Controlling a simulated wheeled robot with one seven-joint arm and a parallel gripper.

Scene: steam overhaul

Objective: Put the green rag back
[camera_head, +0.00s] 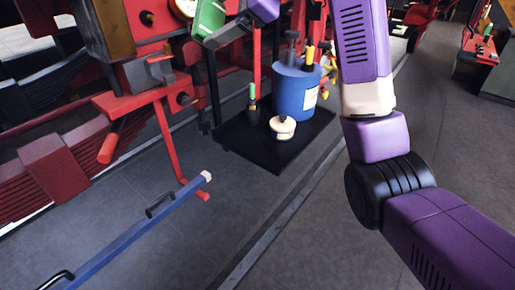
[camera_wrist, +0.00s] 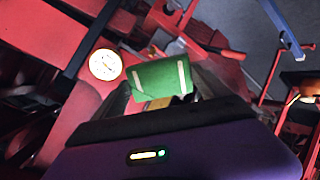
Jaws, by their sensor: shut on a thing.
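The green rag (camera_wrist: 160,79) is a flat green piece with pale stripes near its ends. It sits between the fingers of my gripper (camera_wrist: 163,98), which is shut on it; the fingers hide part of its lower edge. In the head view the rag (camera_head: 208,19) shows at the top, partly cut off by the frame edge, in front of the red machinery. My gripper (camera_head: 224,33) shows there as a dark finger beside it. I cannot tell which spot is the rag's place.
A blue drum (camera_head: 295,91) with tools in its top stands on a black tray (camera_head: 247,153), beside a cream-topped item (camera_head: 283,127). A long blue bar (camera_head: 138,231) with black handles is at lower left. Red machinery (camera_head: 130,99) fills the left. A round gauge (camera_wrist: 105,64) is close to the rag.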

